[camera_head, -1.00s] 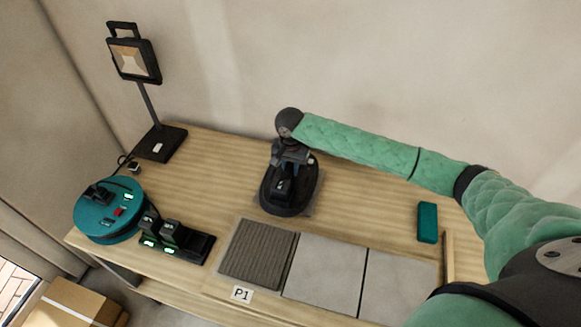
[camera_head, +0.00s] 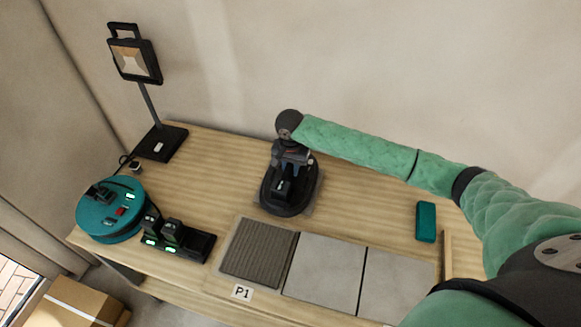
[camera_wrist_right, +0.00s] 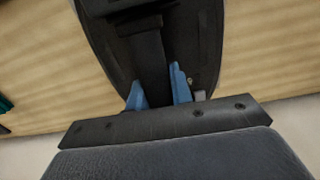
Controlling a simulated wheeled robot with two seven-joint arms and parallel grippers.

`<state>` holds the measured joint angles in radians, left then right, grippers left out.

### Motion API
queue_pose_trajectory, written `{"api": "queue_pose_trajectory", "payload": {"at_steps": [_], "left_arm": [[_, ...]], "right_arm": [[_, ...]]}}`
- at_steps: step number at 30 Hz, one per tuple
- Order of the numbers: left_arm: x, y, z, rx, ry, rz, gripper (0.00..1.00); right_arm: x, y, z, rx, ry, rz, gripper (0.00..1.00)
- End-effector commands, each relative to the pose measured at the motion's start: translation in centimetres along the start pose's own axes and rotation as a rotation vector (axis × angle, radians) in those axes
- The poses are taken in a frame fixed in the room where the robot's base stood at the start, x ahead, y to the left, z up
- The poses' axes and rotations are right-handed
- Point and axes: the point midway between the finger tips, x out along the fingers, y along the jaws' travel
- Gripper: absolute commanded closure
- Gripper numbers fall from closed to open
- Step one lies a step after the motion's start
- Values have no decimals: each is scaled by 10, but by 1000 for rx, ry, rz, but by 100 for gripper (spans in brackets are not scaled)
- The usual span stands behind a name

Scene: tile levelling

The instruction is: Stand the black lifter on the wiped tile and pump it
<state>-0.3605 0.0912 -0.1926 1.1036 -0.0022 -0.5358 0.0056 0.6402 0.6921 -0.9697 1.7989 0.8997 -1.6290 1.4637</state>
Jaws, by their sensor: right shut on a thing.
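The black lifter (camera_head: 277,203) has an oval base and stands near the back of the bench. It seems to rest on a grey tile (camera_head: 314,201), of which only an edge shows around it. My right gripper (camera_head: 289,166) reaches down from above and is shut on the lifter. In the right wrist view, the gripper's blue fingers (camera_wrist_right: 159,88) sit on both sides of the lifter's black handle (camera_wrist_right: 150,60). The contact under the lifter's base is hidden. My left gripper is not in view.
A ribbed dark tile (camera_head: 259,252) and two pale tiles (camera_head: 324,273) line the front, by a P1 label (camera_head: 242,292). A teal block (camera_head: 426,222) lies right. A teal round device (camera_head: 110,222), black charger (camera_head: 200,246) and lamp (camera_head: 147,95) stand left.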

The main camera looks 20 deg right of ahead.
Motion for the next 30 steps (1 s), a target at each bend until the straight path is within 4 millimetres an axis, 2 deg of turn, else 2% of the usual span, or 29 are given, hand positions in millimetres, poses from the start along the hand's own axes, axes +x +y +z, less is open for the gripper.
{"api": "queue_pose_trajectory", "payload": {"at_steps": [30], "left_arm": [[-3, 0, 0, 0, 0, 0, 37]], "right_arm": [[4, -1, 0, 0, 1, -2, 100]]}}
